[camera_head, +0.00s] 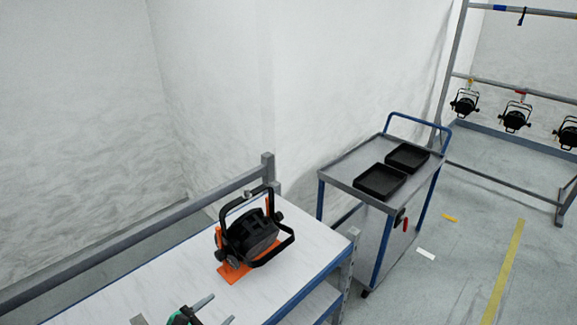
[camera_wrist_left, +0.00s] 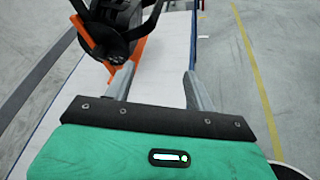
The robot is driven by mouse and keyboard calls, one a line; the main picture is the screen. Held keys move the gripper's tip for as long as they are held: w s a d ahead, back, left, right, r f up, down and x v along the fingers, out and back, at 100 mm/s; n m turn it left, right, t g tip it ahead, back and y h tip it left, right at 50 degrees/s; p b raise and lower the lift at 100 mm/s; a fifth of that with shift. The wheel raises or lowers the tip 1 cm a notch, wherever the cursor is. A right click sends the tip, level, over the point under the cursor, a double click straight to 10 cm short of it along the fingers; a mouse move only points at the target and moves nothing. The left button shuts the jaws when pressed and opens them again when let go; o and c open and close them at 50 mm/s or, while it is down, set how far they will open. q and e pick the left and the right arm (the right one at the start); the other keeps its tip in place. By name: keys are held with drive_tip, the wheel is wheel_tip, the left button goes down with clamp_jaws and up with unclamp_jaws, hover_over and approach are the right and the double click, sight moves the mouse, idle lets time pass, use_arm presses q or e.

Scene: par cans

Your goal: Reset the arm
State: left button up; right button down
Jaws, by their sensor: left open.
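My left gripper (camera_head: 214,308) shows at the bottom edge of the head view, over the white bench top. Its two grey fingers are apart with nothing between them. In the left wrist view the open fingers of the left gripper (camera_wrist_left: 160,85) point toward the bench. A black par can (camera_head: 250,236) sits on an orange stand (camera_head: 233,272) on the bench, beyond the fingers and apart from them. The par can also shows in the left wrist view (camera_wrist_left: 112,22), at the top left. My right gripper is not in view.
The white bench (camera_head: 150,290) has a grey rail (camera_head: 130,240) along its far side. A grey trolley (camera_head: 340,170) with two black trays (camera_head: 380,181) stands to the right. Several par cans hang on a rack (camera_head: 530,92) at the back right. The floor between has a yellow line (camera_head: 503,270).

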use_arm(q)
drive_tip(key=s+d+r+n+t+y, duration=0.1)
drive_tip(key=d+r+n+y, duration=0.35)
drive_tip(key=n, duration=0.85)
drive_tip(key=s+a+f+n+g+y, duration=0.1)
drive_tip(key=s+a+f+n+g, duration=0.15)
drive_tip(key=s+n, duration=0.6)
drive_tip(key=s+a+f+n+g+y, duration=0.15)
drive_tip(key=s+a+n+g, duration=0.35)
drive_tip(key=n, duration=0.7)
drive_tip(key=s+a+f+n+g, duration=0.2)
drive_tip(key=s+n, duration=0.6)
drive_tip(key=n, duration=0.3)
wheel_tip(320, 180, down, 35)
drive_tip(key=g+b, duration=0.2)
drive_tip(key=b, duration=0.3)
drive_tip(key=s+a+f+b, duration=0.2)
drive_tip(key=s+f, duration=0.8)
drive_tip(key=f, duration=0.2)
drive_tip(key=s+a+f+g+b, duration=0.1)
drive_tip(key=s+f, duration=0.9)
drive_tip(key=f, duration=0.3)
drive_tip(key=shift+a+y+b, duration=0.3)
drive_tip(key=shift+a+b, duration=0.05)
drive_tip(key=shift+b, duration=0.05)
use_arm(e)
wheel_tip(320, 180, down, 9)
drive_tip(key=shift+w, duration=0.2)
